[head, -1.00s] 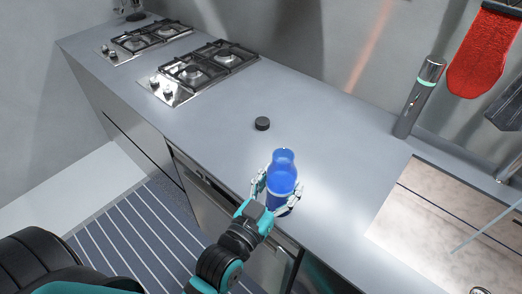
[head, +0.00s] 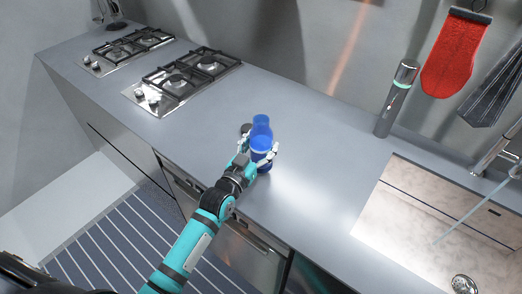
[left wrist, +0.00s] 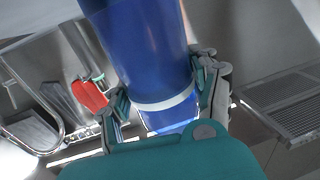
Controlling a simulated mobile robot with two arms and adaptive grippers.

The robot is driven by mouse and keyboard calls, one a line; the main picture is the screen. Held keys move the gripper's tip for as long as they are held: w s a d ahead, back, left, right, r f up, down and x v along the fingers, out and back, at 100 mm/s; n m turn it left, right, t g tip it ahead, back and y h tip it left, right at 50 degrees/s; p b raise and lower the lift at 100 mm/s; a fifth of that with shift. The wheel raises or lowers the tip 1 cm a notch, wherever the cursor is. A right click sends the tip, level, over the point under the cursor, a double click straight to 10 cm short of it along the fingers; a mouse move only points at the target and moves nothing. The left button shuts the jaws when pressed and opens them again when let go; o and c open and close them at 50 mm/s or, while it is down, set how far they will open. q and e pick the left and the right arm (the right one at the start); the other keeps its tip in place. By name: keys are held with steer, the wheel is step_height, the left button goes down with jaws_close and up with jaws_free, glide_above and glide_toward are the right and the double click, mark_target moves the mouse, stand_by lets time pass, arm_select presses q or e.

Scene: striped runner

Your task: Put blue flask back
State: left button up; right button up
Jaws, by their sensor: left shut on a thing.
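The blue flask (head: 261,143) is upright at the middle of the grey counter, with a pale band round it. My left gripper (head: 258,152) is shut on it, a finger on each side. I cannot tell if its base touches the counter. In the left wrist view the flask (left wrist: 145,50) fills the upper middle, between the fingers of the gripper (left wrist: 163,95). My right gripper is not in view.
Two gas hobs (head: 183,78) (head: 128,48) are set in the counter at the left. A grey cylinder (head: 397,98) stands by the back wall, and the sink (head: 420,215) is at the right. A red oven mitt (head: 455,55) hangs above. The counter between is clear.

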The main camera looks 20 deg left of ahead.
mark_target(256, 160)
arm_select(q)
step_height(256, 160, down, 2)
steer(key=shift+f, duration=0.35)
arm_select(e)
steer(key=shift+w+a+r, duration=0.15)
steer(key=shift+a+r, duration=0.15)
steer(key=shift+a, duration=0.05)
arm_select(q)
steer(key=shift+f, duration=0.25)
steer(key=o, duration=1.3)
steer(key=shift+s, duration=0.1)
steer(key=shift+o, duration=0.2)
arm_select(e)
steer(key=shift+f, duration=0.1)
